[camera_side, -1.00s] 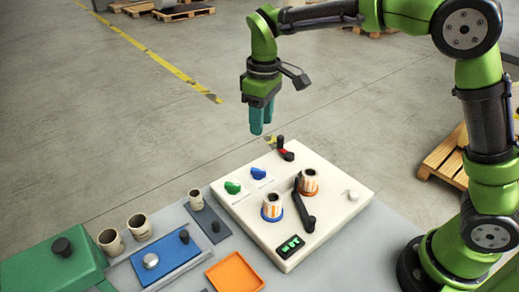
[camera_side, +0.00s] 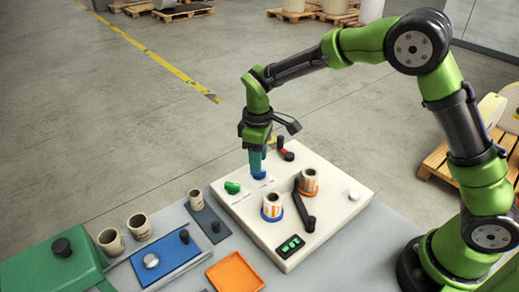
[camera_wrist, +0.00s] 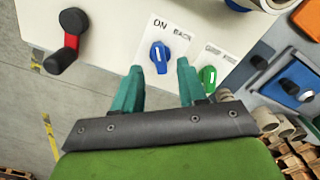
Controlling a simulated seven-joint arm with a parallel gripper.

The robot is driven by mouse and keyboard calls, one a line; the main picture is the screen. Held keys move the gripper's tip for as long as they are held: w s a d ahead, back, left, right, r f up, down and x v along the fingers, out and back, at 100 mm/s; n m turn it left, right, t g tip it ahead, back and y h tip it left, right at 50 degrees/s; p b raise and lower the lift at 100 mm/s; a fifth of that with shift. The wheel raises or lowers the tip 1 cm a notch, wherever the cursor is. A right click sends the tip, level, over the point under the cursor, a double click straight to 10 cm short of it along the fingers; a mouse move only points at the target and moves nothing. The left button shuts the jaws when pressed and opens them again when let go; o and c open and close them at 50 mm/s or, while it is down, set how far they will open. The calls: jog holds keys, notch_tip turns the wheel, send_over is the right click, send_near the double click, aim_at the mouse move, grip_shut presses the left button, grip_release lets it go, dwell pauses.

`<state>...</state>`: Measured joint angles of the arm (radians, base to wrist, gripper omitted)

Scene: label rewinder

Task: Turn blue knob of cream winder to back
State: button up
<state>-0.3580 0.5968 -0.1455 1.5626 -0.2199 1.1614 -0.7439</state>
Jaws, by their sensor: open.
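The cream winder (camera_side: 240,212) is a flat panel box on the table. Its blue knob (camera_wrist: 160,56) sits on a white label; "ON" and "BACK" can be read there. In the wrist view the knob's white mark points up and slightly left, toward "ON". My gripper (camera_wrist: 159,72) is open, its teal fingers on either side of the blue knob and apart from it in the picture. In the side view my gripper (camera_side: 259,172) is down at the knob (camera_side: 260,176) and partly hides it. Whether the fingers touch it cannot be told.
A green knob (camera_side: 232,187) sits close beside, left in the side view. A black lever with a red part (camera_side: 286,154) stands behind. Two label rolls (camera_side: 309,181) and a black crank arm (camera_side: 304,207) are on the panel. A blue device (camera_side: 168,262) stands left.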

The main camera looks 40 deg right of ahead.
jog(key=shift+f, duration=1.6)
grip_shut()
